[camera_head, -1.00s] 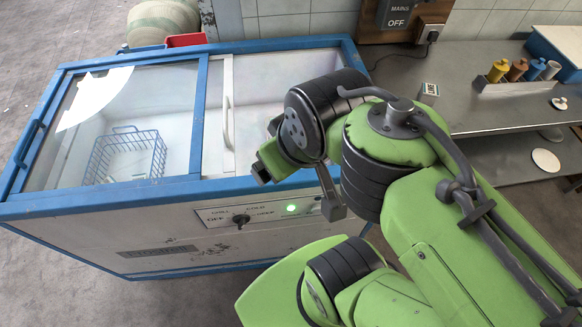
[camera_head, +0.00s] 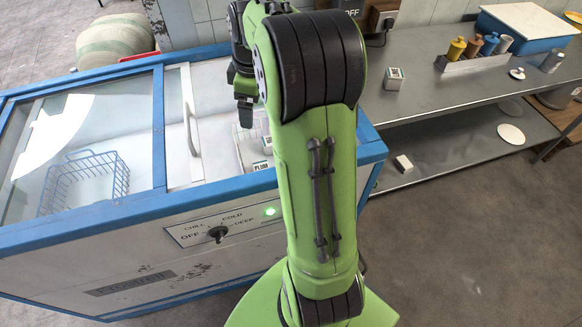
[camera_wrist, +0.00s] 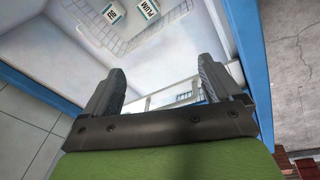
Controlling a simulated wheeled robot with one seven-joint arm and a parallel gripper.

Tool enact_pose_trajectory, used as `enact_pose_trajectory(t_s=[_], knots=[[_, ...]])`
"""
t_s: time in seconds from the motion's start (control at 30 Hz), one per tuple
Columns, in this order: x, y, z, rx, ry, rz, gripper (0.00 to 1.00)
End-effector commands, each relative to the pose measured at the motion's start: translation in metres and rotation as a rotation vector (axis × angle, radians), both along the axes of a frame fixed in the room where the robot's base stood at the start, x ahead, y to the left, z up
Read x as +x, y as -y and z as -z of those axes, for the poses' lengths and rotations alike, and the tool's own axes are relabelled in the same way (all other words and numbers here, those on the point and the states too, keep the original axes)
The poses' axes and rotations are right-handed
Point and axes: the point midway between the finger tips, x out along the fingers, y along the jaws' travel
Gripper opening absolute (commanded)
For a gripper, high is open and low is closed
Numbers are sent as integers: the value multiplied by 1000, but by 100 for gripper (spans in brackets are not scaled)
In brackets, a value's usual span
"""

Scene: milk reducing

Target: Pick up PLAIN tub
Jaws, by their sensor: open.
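I cannot read a PLAIN label on any tub. A tub labelled PLUM (camera_head: 262,166) sits in the freezer's open right section, and another tub (camera_head: 267,145) is just behind it, partly hidden by my arm. In the wrist view the PLUM tub (camera_wrist: 148,9) is at the top edge, with a second tub (camera_wrist: 112,13) to its left whose label I cannot read fully. A small dark-marked item (camera_wrist: 184,97) shows between my fingers, too small to read. My gripper (camera_wrist: 160,85) is open and empty, pointing into the freezer; it also shows in the head view (camera_head: 244,112).
The blue-rimmed chest freezer (camera_head: 160,215) has a sliding glass lid with a white handle (camera_head: 189,128). A wire basket (camera_head: 85,180) stands under the left glass. A steel counter (camera_head: 440,95) to the right holds a small labelled tub (camera_head: 394,78) and a bottle rack (camera_head: 475,62).

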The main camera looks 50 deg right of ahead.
Motion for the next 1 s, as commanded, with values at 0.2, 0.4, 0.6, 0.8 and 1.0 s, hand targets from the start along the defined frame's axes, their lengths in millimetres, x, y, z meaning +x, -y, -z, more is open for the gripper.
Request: enact_pose_trajectory(t_s=[0.2, 0.4, 0.6, 0.8, 1.0], knots=[[14, 109, 132, 52, -70, -206, 92], [0, 164, 209, 90, -75, -341, 92], [-1, 167, 239, 97, -74, -367, 92], [3, 160, 291, 97, -75, -366, 92], [6, 157, 320, 95, -74, -364, 92]])
